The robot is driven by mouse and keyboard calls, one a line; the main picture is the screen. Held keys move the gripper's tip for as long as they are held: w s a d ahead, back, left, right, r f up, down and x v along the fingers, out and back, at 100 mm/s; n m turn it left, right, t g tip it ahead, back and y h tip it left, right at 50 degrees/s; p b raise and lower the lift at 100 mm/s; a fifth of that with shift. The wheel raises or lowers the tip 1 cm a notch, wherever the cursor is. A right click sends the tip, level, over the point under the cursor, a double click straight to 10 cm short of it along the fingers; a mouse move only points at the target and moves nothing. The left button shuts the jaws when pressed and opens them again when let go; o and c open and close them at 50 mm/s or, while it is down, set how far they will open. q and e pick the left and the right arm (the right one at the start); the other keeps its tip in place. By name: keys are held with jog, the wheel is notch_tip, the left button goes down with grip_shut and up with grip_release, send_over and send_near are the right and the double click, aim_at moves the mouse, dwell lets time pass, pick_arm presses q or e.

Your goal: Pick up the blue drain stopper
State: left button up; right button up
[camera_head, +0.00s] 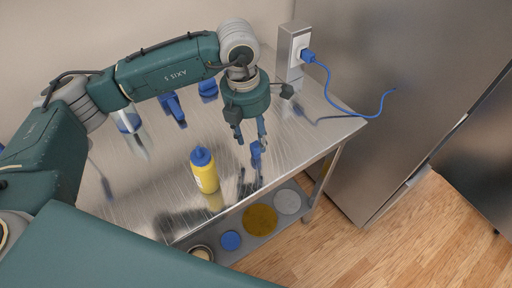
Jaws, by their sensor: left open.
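Two other blue items stand farther back, one left of the gripper (173,108) and one partly behind the arm (208,88). My right gripper is out of view.
A yellow bottle with a blue cap (205,174) stands left of the gripper. A socket post (291,48) with a blue plug and cable (345,107) rises at the back right. Blue (230,240), yellow (260,220) and grey (287,202) round items lie on the lower shelf.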

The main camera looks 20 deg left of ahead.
aim_at(256, 145)
pick_arm(q)
jog(key=shift+f+p, duration=0.3)
jog(key=shift+f, duration=0.3)
jog(key=f, duration=0.1)
jog(key=f+p, duration=0.1)
jog(key=f, duration=0.1)
jog(key=f+p, duration=0.1)
jog(key=shift+w+d+f, duration=0.2)
jog(key=shift+w+f, duration=0.1)
jog(key=shift+f, duration=0.05)
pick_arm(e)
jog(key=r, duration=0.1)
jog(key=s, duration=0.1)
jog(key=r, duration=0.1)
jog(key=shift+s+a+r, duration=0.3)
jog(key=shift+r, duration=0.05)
pick_arm(q)
jog(key=c, duration=0.9)
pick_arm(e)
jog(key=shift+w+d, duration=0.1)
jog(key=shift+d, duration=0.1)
